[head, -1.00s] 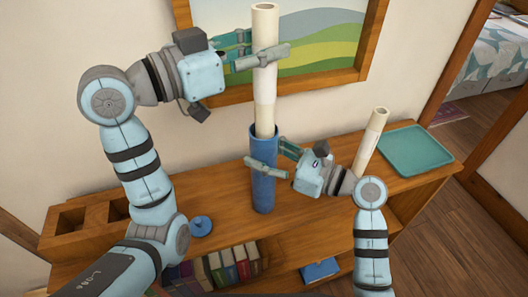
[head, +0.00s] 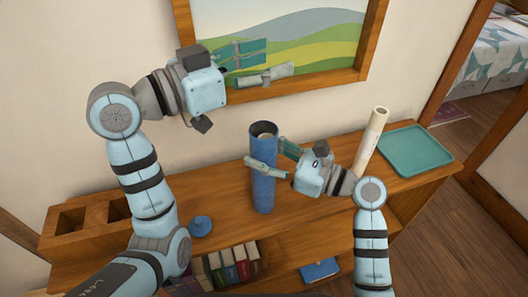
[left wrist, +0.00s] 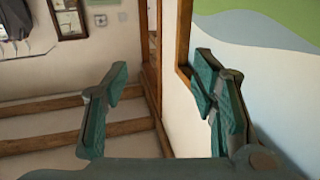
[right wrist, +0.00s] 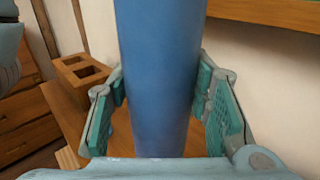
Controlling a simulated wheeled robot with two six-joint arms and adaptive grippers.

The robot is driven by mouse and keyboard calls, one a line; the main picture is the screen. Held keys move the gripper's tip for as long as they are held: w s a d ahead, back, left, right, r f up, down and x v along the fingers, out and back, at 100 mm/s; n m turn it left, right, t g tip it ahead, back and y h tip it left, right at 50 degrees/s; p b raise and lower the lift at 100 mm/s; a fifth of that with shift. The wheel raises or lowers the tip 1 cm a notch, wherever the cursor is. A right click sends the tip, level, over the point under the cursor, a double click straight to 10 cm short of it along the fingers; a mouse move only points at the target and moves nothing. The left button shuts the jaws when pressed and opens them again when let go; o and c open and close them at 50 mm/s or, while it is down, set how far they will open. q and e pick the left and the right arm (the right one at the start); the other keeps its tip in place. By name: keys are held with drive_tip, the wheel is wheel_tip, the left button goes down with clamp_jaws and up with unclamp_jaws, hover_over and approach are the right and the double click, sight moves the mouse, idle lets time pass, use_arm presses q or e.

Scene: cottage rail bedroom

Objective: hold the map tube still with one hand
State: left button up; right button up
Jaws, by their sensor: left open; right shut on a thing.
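The blue map tube (head: 263,195) stands upright on the wooden shelf top, its open end up. A pale ring shows at its mouth; how deep anything sits inside I cannot tell. My right gripper (head: 266,165) is shut on the tube, with a finger on each side of the blue wall (right wrist: 160,75) in the right wrist view. My left gripper (head: 252,66) is open and empty, above the tube and in front of the picture; its spread fingers (left wrist: 160,105) hold nothing in the left wrist view. A blue round cap (head: 201,226) lies left of the tube.
A cream roll (head: 371,145) stands at the right, beside a teal tray (head: 416,150). A wooden block with square openings (head: 88,220) is at the left. The framed picture (head: 310,80) hangs behind on the wall.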

use_arm(q)
drive_tip(key=v, duration=1.2)
drive_tip(key=shift+w, duration=0.1)
use_arm(e)
drive_tip(key=o, duration=1.3)
drive_tip(key=shift+o, duration=0.2)
